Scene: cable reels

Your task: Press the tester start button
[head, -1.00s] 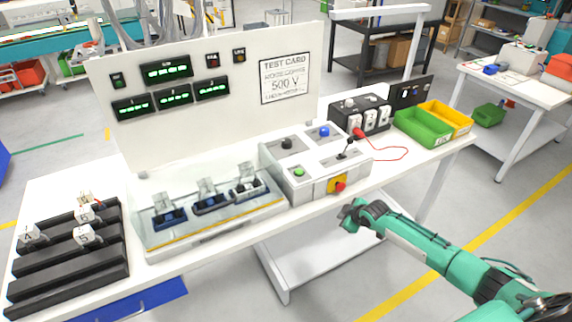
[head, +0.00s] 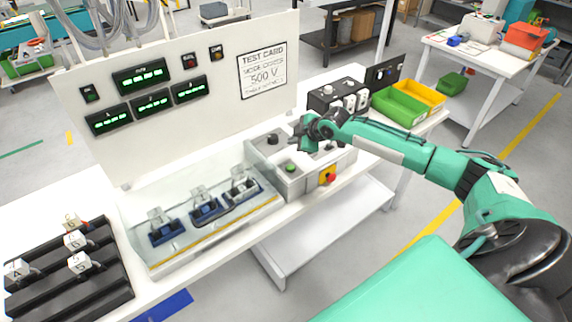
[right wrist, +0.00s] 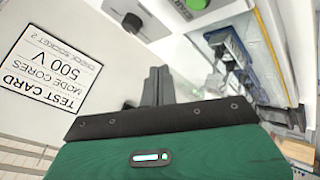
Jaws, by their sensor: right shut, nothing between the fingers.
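The green start button (head: 291,168) sits on the front left of the grey tester control box (head: 300,185). It also shows at the top edge of the right wrist view (right wrist: 197,4), beyond the fingertips. My right gripper (head: 298,131) is over the control box, above and behind the green button and apart from it. In the right wrist view its fingers (right wrist: 157,86) are shut together and empty. The arm and gripper hide the blue button and part of the box top. My left gripper is not in view.
A black knob (head: 273,139) is on the box close to the gripper; a red stop button (head: 328,176) on yellow is at its front. The test card panel (head: 190,85) stands behind. A clear-covered fixture (head: 205,225) is left of the box. Green and yellow bins (head: 398,108) are at right.

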